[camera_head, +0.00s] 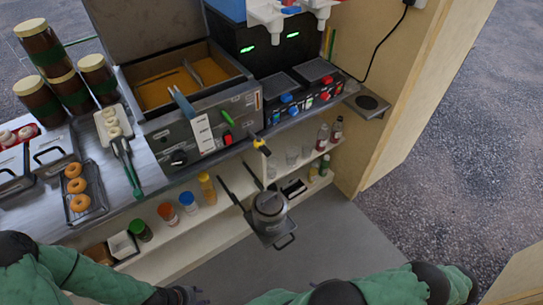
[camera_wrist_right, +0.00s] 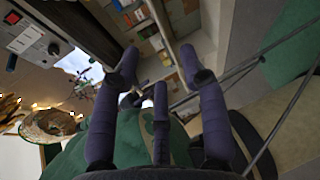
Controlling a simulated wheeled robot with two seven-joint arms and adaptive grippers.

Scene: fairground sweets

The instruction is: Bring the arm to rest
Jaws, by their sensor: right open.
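My left arm comes in from the lower left in a green sleeve. The dark end of my left gripper (camera_head: 185,296) shows at the bottom edge of the head view, mostly cut off, so its jaw state is unclear. My right arm, also green-sleeved, lies along the bottom right of the head view, and its gripper is out of that picture. In the right wrist view my right gripper (camera_wrist_right: 158,62) has its purple fingers spread apart, with nothing held between them.
The counter has a fryer (camera_head: 165,95), a tray of doughnuts (camera_head: 94,194), stacked brown jars (camera_head: 40,45) and a control box (camera_head: 300,95). A pot (camera_head: 269,204) on a dark carrier hangs at the counter front. Shelves below hold bottles. The grey floor (camera_head: 345,240) is clear.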

